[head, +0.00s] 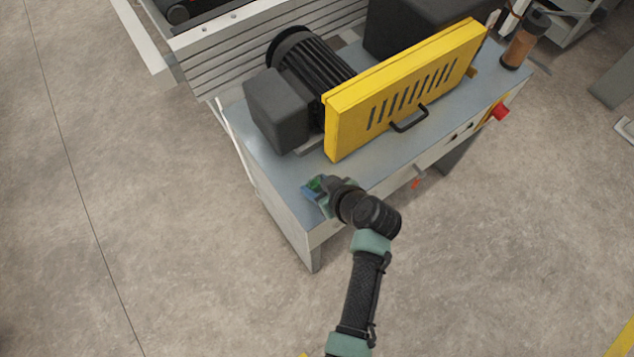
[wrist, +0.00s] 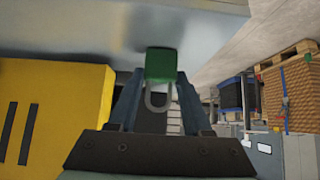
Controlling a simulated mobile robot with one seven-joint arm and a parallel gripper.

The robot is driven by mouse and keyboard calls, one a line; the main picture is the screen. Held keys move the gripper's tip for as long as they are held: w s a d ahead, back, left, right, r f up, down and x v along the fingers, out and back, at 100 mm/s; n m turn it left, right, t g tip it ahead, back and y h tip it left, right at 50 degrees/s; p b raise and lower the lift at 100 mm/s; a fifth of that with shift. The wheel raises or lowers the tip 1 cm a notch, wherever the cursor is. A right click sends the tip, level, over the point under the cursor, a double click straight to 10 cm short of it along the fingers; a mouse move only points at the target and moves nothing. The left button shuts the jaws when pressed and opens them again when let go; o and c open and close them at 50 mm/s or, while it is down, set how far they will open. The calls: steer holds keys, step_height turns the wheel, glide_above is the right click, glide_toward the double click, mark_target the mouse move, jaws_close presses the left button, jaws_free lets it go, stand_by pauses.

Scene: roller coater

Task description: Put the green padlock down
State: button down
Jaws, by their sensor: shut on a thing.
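The green padlock (wrist: 161,64) is between the two fingertips of my gripper (wrist: 160,78) in the wrist view, and the fingers are shut on its body. Its pale shackle (wrist: 157,98) points back toward the palm. In the head view my gripper (head: 319,187) is at the near left end of the grey-blue machine top (head: 285,178). Only a small green patch of the padlock (head: 316,184) shows there, partly hidden by the gripper. The padlock is close to the top surface; I cannot tell whether it touches it.
The yellow slotted guard (head: 400,90) with a black handle (head: 409,119) stands just behind my gripper. A black finned motor (head: 310,72) and a dark box (head: 280,110) are further back. A brown cylinder (head: 522,45) stands at the far right end. Bare top lies around my gripper.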

steer(key=shift+f, duration=0.15)
steer(key=shift+c, duration=1.7)
jaws_free()
